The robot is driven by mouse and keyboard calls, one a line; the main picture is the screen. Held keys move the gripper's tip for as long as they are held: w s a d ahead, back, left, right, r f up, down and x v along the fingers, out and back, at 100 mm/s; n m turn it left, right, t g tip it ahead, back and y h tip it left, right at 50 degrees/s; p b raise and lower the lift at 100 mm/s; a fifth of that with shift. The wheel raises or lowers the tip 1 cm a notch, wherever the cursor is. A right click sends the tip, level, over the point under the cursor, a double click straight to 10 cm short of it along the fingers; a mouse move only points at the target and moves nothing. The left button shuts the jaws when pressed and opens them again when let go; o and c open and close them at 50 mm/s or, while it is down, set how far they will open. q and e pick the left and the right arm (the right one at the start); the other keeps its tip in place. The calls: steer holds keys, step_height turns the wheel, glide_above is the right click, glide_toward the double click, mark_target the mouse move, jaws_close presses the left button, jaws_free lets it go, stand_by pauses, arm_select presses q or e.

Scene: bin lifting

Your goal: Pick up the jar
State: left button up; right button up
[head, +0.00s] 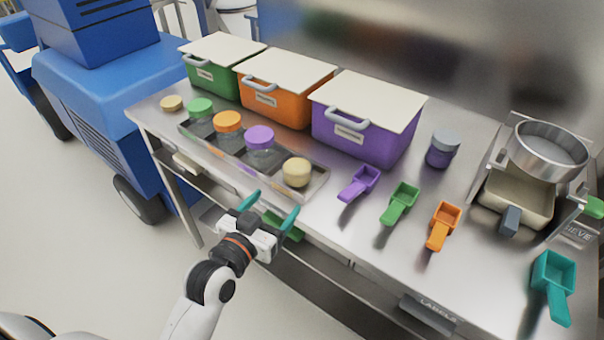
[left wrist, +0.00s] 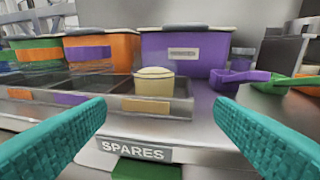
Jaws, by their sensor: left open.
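Several jars stand on the steel table. In the head view a tray (head: 226,158) holds a green-lidded jar (head: 200,108), an orange-lidded jar (head: 228,123), a purple-lidded jar (head: 261,140) and a cream-lidded jar (head: 297,173) at its near right end. A jar with a grey lid and purple contents (head: 442,149) stands apart, right of the purple bin. My left gripper (head: 270,207) is open and empty, just off the table's front edge near the cream-lidded jar. In the left wrist view that jar (left wrist: 154,90) sits ahead, between and beyond the fingers (left wrist: 160,108). My right gripper is not seen.
Green (head: 212,75), orange (head: 277,100) and purple (head: 352,137) lidded bins line the back. Purple (head: 360,183), green (head: 401,203), orange (head: 443,225) and teal (head: 554,280) scoops lie rightward. A sieve (head: 548,150) stands at right. A "SPARES" label (left wrist: 137,151) marks the front edge.

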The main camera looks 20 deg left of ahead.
mark_target(291, 166)
arm_select(q)
steer(key=shift+t, duration=0.7)
steer(key=w+r, duration=0.1)
steer(key=w, duration=0.3)
steer(key=w+r, duration=0.1)
steer(key=w, duration=0.2)
steer(key=shift+d+r+p, duration=0.15)
steer(key=shift+r+p, duration=0.2)
steer(key=w, duration=0.4)
steer(key=w+d, duration=0.1)
steer(key=shift+w+p, duration=0.35)
steer(key=shift+w, duration=0.05)
steer(key=c, duration=1)
